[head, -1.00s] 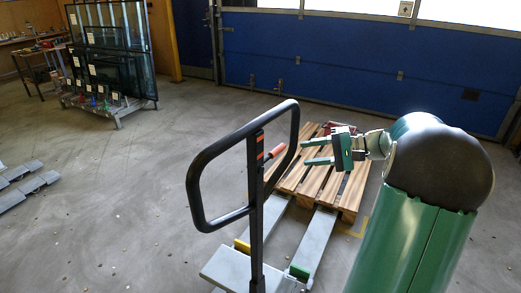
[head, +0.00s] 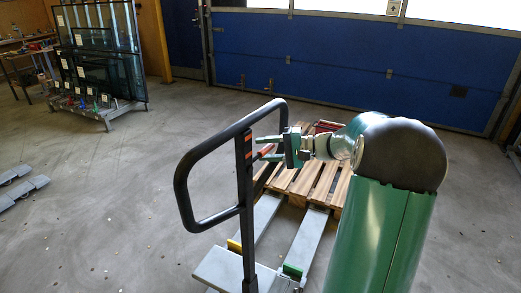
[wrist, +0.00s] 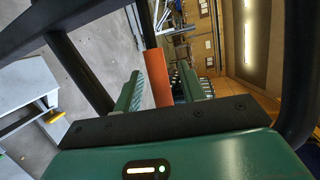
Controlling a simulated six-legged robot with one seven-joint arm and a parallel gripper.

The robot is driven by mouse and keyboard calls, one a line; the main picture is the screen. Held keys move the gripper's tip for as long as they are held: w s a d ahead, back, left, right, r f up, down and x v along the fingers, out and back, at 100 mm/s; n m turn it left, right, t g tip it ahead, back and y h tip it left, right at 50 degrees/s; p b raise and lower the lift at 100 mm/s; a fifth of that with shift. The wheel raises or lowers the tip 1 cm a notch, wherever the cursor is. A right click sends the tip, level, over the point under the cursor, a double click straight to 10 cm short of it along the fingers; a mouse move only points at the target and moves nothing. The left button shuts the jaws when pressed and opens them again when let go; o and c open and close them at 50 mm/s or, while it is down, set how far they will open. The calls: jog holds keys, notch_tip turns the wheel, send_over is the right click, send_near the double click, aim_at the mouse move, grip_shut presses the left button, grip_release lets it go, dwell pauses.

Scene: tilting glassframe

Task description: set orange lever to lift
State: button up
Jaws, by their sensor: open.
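The orange lever (head: 266,151) sticks out to the right from the black post of the pallet truck handle (head: 184,190). My gripper (head: 268,150) is open at the lever, with its green fingers pointing left toward the post. In the wrist view the orange lever (wrist: 158,77) runs between the two open fingers of my gripper (wrist: 163,88). There is a gap between the lever and the right finger; the left finger is close to it. I cannot tell whether either finger touches it.
A wooden pallet (head: 335,190) lies on the truck's grey forks (head: 302,245). A glass rack (head: 100,60) stands at the back left, and a blue door (head: 330,60) is behind.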

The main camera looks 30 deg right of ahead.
jog(key=shift+x, duration=0.95)
grip_shut()
jog(key=f+m, duration=0.1)
jog(key=f+m+y, duration=0.1)
jog(key=f+m, duration=0.1)
jog(key=f, duration=0.1)
jog(key=shift+s+a+m+t+y, duration=0.2)
jog(key=shift+a+m+t+y, duration=0.1)
jog(key=shift+a+m+t, duration=0.1)
grip_release()
jog(key=shift+r, duration=0.1)
